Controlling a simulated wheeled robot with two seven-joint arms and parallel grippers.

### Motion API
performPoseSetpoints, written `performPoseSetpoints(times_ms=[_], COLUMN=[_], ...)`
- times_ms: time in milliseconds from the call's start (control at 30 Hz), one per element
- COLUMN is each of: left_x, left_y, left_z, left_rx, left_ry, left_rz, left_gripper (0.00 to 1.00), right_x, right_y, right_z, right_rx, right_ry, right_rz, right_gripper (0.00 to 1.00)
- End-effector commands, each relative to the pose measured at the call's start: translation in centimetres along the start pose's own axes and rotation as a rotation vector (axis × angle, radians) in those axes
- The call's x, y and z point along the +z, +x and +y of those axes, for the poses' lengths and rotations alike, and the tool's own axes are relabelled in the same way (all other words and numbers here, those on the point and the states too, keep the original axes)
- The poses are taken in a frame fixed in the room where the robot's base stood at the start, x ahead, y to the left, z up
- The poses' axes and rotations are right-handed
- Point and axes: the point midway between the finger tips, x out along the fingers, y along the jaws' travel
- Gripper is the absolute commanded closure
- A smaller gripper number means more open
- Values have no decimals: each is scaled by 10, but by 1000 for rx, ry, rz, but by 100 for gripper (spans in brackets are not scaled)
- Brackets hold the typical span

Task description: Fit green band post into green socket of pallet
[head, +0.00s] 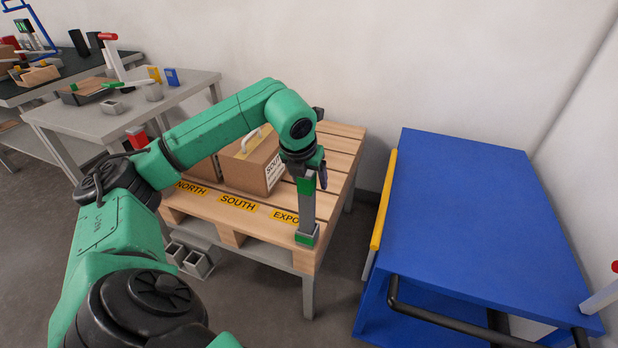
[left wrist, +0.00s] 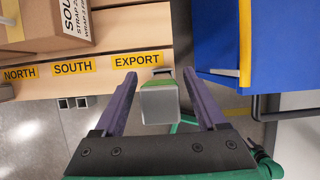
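The grey post (head: 307,212) with a green band (head: 306,185) near its top stands upright at the front right corner of the wooden pallet (head: 262,224). Its lower end meets the green socket (head: 308,238), and I cannot tell how deep it sits. My left gripper (head: 315,176) is at the post's top. In the left wrist view, the two purple fingers of the left gripper (left wrist: 160,74) are spread, with a gap on each side of the post (left wrist: 160,105). My right gripper is in neither view.
A cardboard box (head: 252,162) with a handle sits on the pallet behind yellow labels reading NORTH, SOUTH and EXPORT. A blue cart (head: 480,215) with a yellow edge stands to the right. Empty square grey sockets (head: 192,260) show below the pallet's front left. Grey benches (head: 125,112) stand left.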

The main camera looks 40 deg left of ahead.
Motion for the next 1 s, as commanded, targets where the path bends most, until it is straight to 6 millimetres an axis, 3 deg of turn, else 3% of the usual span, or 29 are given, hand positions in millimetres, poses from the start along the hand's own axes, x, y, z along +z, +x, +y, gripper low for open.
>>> performPoseSetpoints(times_ms=[267,600,700,1000], left_x=[2,3,2,1], left_y=[-9,-99,-116,-123], left_z=[0,0,0,0], left_rx=[-1,-1,-1,0], left_ry=[0,1,0,0], left_rz=[-3,-6,-2,0], left_gripper=[26,26,26,26], right_x=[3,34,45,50], right_y=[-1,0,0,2], right_z=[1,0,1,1], right_rx=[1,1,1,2], right_ry=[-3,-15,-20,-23], right_rz=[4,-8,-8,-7], right_gripper=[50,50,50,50])
